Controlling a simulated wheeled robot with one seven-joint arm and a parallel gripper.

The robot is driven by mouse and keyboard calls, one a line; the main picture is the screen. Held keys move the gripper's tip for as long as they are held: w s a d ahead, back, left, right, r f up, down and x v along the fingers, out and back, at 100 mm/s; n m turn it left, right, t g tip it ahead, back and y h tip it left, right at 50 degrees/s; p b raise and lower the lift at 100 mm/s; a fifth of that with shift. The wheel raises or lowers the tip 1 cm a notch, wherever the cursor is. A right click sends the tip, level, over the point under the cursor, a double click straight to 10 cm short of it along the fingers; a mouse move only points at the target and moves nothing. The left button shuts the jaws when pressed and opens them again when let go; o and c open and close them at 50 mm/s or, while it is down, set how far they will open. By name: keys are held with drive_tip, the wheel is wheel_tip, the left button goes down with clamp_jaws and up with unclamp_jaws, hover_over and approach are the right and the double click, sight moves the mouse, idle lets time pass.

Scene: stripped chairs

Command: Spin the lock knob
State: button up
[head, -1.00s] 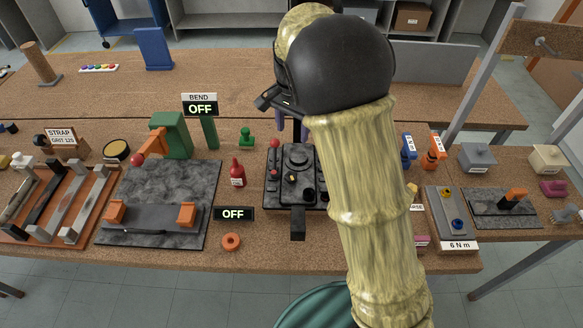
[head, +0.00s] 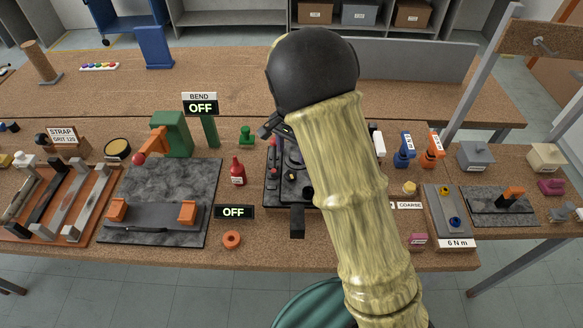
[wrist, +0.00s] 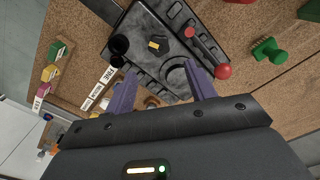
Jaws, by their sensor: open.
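A dark machine (head: 272,195) stands on the bench in the head view, partly hidden by my arm. In the wrist view the machine (wrist: 170,22) carries a small knob with a yellow top (wrist: 157,44), round black knobs (wrist: 119,46) near its left edge, and a lever with a red ball end (wrist: 222,71). I cannot tell which one is the lock knob. My gripper (wrist: 162,82) is open, its two purple fingers spread apart over the machine with nothing between them. In the head view the fingers are hidden behind my arm.
A red bottle (head: 238,172) and an OFF sign (head: 234,212) stand left of the machine. A green stamp-like piece (head: 246,136) is behind the bottle. Blue and orange tools (head: 405,150) stand to the right. An orange ring (head: 232,239) lies near the front edge.

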sight(291, 173)
wheel_tip(291, 173, down, 9)
drive_tip(key=shift+p, duration=0.6)
drive_tip(key=c, duration=1)
